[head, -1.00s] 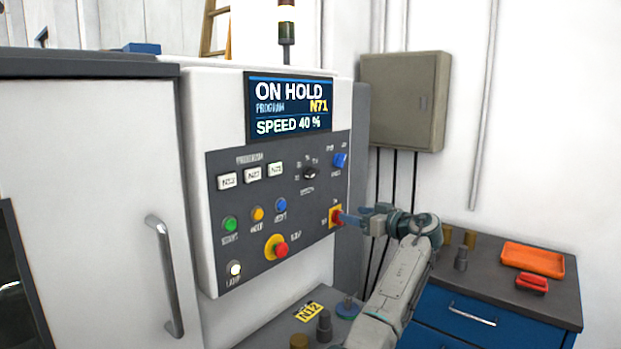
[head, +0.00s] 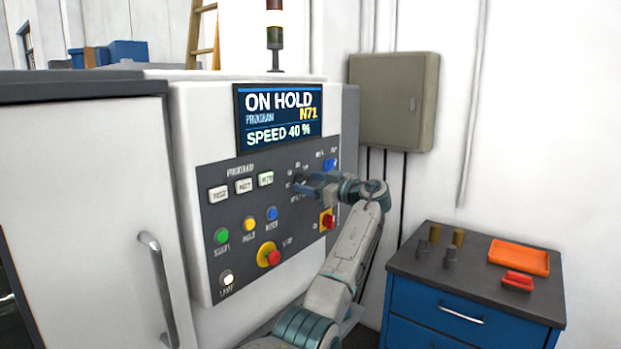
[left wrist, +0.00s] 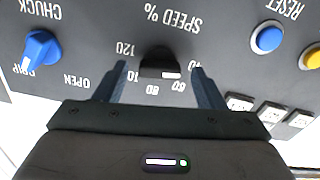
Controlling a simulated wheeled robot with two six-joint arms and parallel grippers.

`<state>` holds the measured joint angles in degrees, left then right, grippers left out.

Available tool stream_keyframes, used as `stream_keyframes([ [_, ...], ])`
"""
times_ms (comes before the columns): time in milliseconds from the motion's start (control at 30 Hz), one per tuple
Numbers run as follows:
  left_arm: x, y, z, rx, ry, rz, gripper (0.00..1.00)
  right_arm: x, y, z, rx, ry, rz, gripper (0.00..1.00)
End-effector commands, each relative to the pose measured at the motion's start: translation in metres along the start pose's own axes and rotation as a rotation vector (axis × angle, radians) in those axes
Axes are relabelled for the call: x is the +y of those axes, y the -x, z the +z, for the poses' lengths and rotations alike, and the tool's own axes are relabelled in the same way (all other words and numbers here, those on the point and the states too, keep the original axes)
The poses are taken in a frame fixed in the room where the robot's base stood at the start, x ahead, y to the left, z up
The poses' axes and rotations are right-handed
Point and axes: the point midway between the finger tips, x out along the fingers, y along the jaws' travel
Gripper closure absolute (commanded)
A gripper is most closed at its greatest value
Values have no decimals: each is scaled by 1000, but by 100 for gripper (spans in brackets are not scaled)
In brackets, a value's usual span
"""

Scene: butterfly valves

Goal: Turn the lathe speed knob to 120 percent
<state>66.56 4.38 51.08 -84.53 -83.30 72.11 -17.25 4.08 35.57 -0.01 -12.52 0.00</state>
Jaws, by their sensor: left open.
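The black speed knob (left wrist: 160,62) sits under the "SPEED %" label in the left wrist view, with numbers around it, including 120, 80 and 60. Its white mark lies at its lower right in that view. My left gripper (left wrist: 155,72) is open, one finger on each side of the knob; I cannot tell whether they touch it. In the head view my left gripper (head: 312,188) is at the panel and partly hides the knob. The display (head: 279,117) reads ON HOLD, program N71, SPEED 40 %. My right gripper is not in view.
A blue chuck knob (left wrist: 38,48) and a blue reset button (left wrist: 268,38) flank the speed knob. A red and yellow switch (head: 327,220) and a red stop button (head: 270,255) are lower on the panel. A blue cabinet (head: 470,320) stands at the right.

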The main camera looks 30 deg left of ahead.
Motion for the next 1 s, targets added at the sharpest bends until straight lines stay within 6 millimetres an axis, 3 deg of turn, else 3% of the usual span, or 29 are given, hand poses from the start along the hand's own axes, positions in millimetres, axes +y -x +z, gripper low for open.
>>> stream_keyframes([
  [300, 0, -3, 1, -1, 0, 0, 36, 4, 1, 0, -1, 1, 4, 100],
  [533, 0, -3, 1, -1, 0, 0, 80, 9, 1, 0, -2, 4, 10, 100],
  [567, 0, -3, 1, -1, 0, 0, 81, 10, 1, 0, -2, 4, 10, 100],
  [1000, 0, -3, 2, -1, -98, 0, 81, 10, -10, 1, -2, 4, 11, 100],
])
